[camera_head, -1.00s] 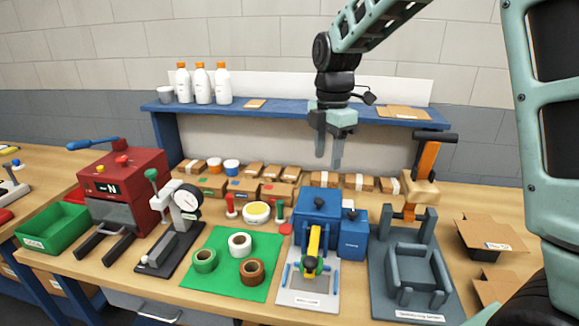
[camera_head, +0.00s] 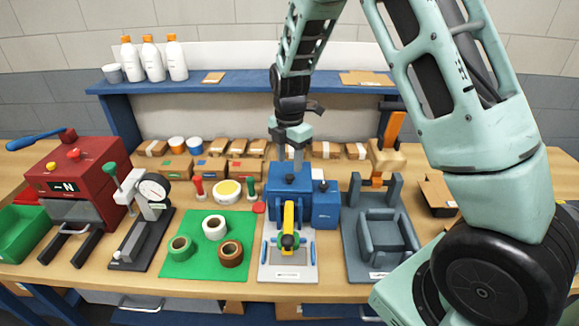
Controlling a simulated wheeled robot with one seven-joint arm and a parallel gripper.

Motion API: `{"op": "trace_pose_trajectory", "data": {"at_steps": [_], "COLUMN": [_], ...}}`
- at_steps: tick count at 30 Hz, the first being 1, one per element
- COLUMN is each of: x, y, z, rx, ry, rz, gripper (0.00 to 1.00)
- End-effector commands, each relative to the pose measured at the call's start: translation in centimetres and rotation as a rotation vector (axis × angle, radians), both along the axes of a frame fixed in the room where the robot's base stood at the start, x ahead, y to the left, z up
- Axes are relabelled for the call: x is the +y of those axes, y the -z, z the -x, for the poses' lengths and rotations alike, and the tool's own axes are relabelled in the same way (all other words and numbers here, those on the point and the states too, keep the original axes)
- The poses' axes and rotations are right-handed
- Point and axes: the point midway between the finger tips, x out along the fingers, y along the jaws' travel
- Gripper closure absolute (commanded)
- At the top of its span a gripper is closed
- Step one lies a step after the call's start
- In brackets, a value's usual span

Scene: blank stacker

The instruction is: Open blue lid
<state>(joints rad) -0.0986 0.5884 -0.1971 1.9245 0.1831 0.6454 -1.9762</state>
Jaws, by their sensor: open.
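The blue box with its blue lid (camera_head: 289,181) stands on the workbench behind a white plate with a yellow lever (camera_head: 289,225). The lid looks closed. My gripper (camera_head: 290,163) points down at the lid's top, with its fingers apart on either side of where the dark knob showed. The knob is now mostly hidden by the fingers, and I cannot tell whether they touch it. A smaller blue box (camera_head: 326,205) with a dark knob stands close on the right.
A green mat (camera_head: 190,262) with several tape rolls lies to the left. A grey fixture (camera_head: 385,240) stands to the right. Cardboard boxes (camera_head: 215,168) line the back under the blue shelf (camera_head: 240,88). A red machine (camera_head: 85,180) is at far left.

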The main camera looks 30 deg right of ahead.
Motion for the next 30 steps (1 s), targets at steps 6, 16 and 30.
{"op": "trace_pose_trajectory", "data": {"at_steps": [6, 16, 30], "x": [0.0, 0.0, 0.0], "y": [3.2, 4.5, 4.5], "z": [0.1, 0.0, 0.0], "rx": [0.003, 0.0, 0.001], "ry": [0.0, 0.0, 0.0], "rz": [0.001, 0.0, -0.001], "gripper": [0.53, 0.53, 1.0]}}
